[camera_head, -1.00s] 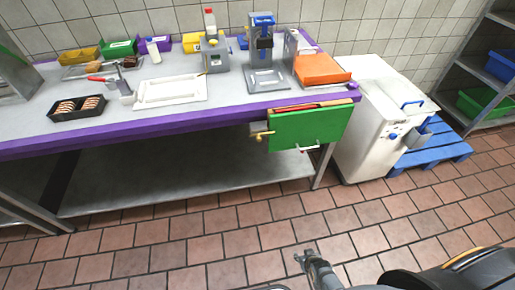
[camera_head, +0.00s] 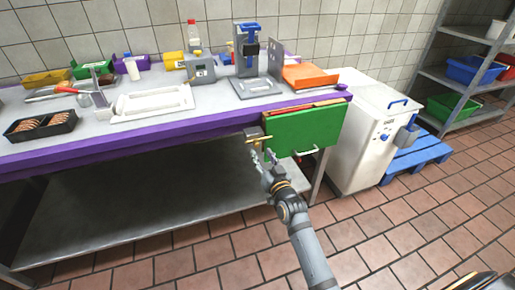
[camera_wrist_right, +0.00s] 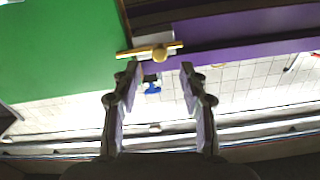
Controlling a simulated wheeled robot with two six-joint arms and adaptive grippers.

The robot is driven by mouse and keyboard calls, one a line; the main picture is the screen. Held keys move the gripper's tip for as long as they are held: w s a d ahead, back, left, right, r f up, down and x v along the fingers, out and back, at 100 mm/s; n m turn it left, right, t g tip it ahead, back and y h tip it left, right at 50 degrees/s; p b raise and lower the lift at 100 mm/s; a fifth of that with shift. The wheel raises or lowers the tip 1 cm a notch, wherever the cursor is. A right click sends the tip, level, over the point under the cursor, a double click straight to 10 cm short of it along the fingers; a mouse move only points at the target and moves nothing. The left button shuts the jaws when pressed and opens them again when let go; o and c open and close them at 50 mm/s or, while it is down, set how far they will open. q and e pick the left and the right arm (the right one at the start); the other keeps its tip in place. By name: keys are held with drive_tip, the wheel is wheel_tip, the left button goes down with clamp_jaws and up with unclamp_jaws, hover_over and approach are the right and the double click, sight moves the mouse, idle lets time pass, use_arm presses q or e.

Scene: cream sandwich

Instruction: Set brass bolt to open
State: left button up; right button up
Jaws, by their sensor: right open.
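The brass bolt (camera_head: 257,140) sits at the left edge of the green panel (camera_head: 305,129), just under the purple table edge. In the right wrist view the brass bolt (camera_wrist_right: 150,50) shows as a bar lying across, with a round knob, beside the green panel (camera_wrist_right: 60,50). My right gripper (camera_head: 264,157) is just below the bolt. In the right wrist view its two fingers (camera_wrist_right: 160,75) are spread apart, with the bolt just beyond their tips and nothing between them. I cannot tell whether the fingers touch it. My left gripper is not in view.
The purple-edged table (camera_head: 150,135) holds a white tray (camera_head: 152,102), a black tray (camera_head: 40,126) and an orange board (camera_head: 310,77). A metal handle (camera_head: 305,152) is at the panel's lower edge. A white cabinet (camera_head: 360,130) stands to the right. The floor in front is clear.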

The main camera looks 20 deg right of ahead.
sight(257, 146)
drive_tip(key=w, duration=0.5)
drive_tip(key=shift+w, duration=0.15)
drive_tip(key=shift+f, duration=0.1)
clamp_jaws()
